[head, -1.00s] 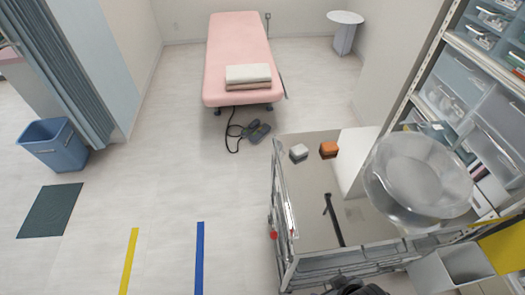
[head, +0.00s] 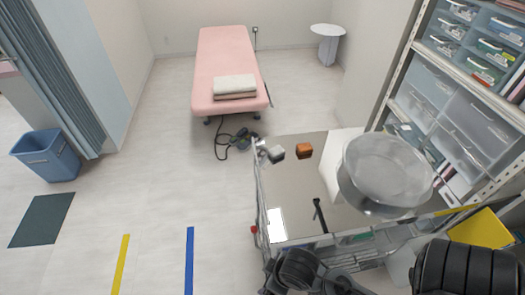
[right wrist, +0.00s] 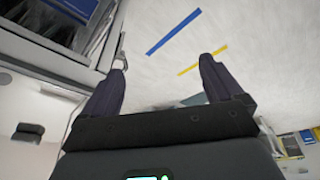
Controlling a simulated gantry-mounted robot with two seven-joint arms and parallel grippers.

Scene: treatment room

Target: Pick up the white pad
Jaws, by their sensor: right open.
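A small white block-like pad (head: 275,153) lies on the shiny metal top of the cart (head: 295,190), near its far left corner. My right gripper (right wrist: 163,68) shows in the right wrist view with its two dark fingers spread and nothing between them. Dark links of my arm enter the head view at the bottom, near the cart's front edge, well short of the pad. The right fingertips cannot be made out in the head view. My left gripper is not in view.
An orange-brown block (head: 304,150) sits just right of the pad. A large clear bowl (head: 388,172) stands at the cart's right. A slim dark item (head: 319,215) and a bright white patch (head: 277,226) show on the cart top. Drawer shelves (head: 465,110) rise on the right.

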